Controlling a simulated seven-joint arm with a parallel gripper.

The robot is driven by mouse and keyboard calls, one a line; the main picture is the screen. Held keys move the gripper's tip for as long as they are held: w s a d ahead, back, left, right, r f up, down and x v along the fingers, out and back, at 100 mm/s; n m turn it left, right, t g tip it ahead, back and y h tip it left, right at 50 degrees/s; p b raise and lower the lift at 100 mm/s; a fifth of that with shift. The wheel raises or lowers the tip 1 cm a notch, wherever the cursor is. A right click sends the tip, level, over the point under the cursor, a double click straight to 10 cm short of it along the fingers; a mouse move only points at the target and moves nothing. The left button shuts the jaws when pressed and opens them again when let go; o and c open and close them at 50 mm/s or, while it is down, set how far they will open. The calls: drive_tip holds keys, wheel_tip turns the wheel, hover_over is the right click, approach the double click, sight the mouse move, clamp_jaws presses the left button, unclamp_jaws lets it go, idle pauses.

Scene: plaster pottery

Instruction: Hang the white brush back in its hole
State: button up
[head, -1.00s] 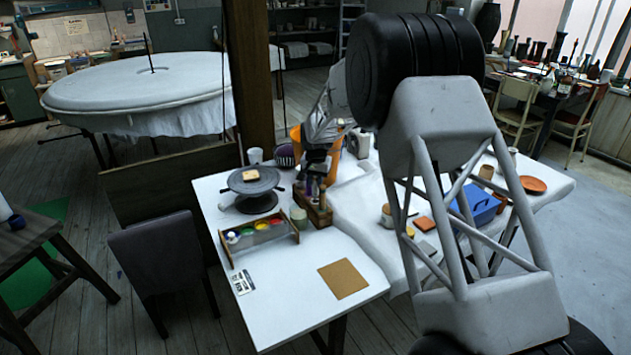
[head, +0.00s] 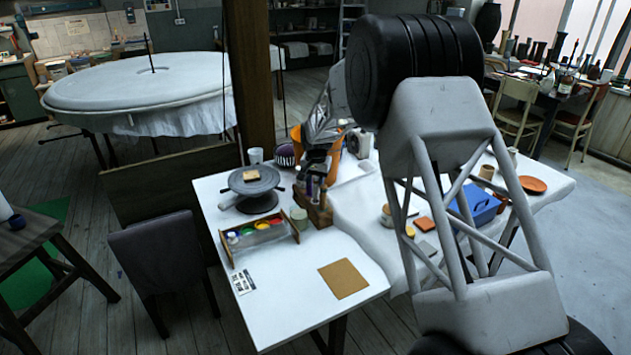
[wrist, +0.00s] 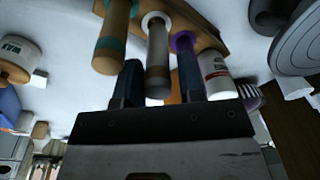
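In the wrist view, the white brush (wrist: 158,55) has a greyish handle with a white ring at its far end. That end meets the wooden holder (wrist: 205,32), apparently in the white-ringed hole. My gripper (wrist: 158,83) has one finger on each side of the handle. A narrow gap shows beside the right finger, so it looks open; contact on the left is unclear. The bristles are hidden. In the head view, the holder (head: 319,213) stands on the white table with my gripper (head: 316,178) just above it; the brush cannot be picked out there.
A teal-banded handle (wrist: 112,38) stands close left of my gripper, and a purple-ringed one (wrist: 184,42) is partly behind the right finger. A paint tray (head: 262,240) and turntable (head: 254,181) lie left of the holder. The table front is mostly clear.

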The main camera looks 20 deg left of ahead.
sight(316, 189)
drive_tip(key=shift+o, duration=0.3)
drive_tip(key=shift+s+d+f, duration=0.15)
drive_tip(key=shift+s+f, duration=0.1)
drive_tip(key=shift+f, duration=0.5)
drive_tip(key=shift+s+d+f, duration=0.15)
drive_tip(key=shift+s+f, duration=0.1)
drive_tip(key=shift+f, duration=0.5)
wheel_tip(316, 189, up, 11)
drive_tip(key=shift+w+f, duration=0.15)
